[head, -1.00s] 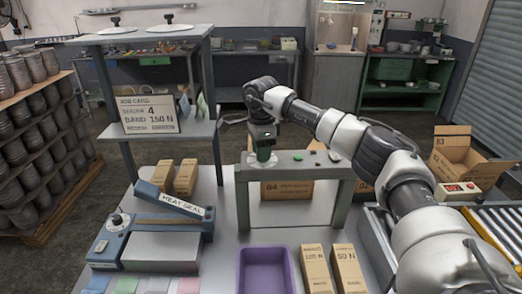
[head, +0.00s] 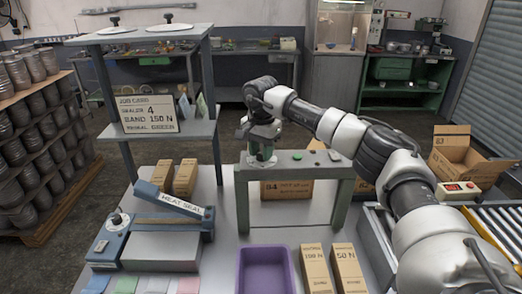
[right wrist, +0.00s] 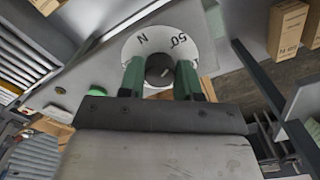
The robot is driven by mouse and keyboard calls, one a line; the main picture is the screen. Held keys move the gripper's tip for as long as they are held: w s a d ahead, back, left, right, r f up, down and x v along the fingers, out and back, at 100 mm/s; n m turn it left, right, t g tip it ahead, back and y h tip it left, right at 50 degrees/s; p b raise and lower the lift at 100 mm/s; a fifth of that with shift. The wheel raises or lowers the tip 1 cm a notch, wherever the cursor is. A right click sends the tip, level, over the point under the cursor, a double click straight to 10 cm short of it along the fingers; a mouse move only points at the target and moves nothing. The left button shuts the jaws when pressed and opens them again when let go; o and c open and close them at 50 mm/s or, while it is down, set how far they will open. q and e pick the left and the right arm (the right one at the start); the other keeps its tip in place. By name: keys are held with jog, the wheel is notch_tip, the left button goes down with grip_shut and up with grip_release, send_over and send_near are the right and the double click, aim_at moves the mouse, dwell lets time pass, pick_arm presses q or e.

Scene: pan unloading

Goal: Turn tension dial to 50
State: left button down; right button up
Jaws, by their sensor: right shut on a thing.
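The tension dial is a white disc (right wrist: 202,42) with "50" and "N" on its face, in the right wrist view. A dark round knob (right wrist: 160,70) stands at its middle. My right gripper (right wrist: 160,78) has its green fingers on either side of this knob and is shut on it. In the head view the right gripper (head: 262,148) points down over the left end of the green stand (head: 243,190), with part of the white dial (head: 258,163) showing below it. Any pointer mark is not clear. My left gripper is not in view.
A green button (head: 335,155) and small dark parts sit on the stand. A heat sealer (head: 150,243) stands left, a purple tray (head: 264,250) in front, beside cartons (head: 348,268). A job card (head: 147,114) stands on the shelf.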

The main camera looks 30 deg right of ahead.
aim_at(261, 152)
jog(key=shift+r, duration=0.15)
dwell(0.3)
jog(key=o, duration=0.9)
notch_tip(261, 152, up, 11)
jog(key=b, duration=0.3)
jog(key=shift+d+f, duration=0.1)
jog(key=shift+f, duration=0.1)
jog(key=shift+f, duration=0.1)
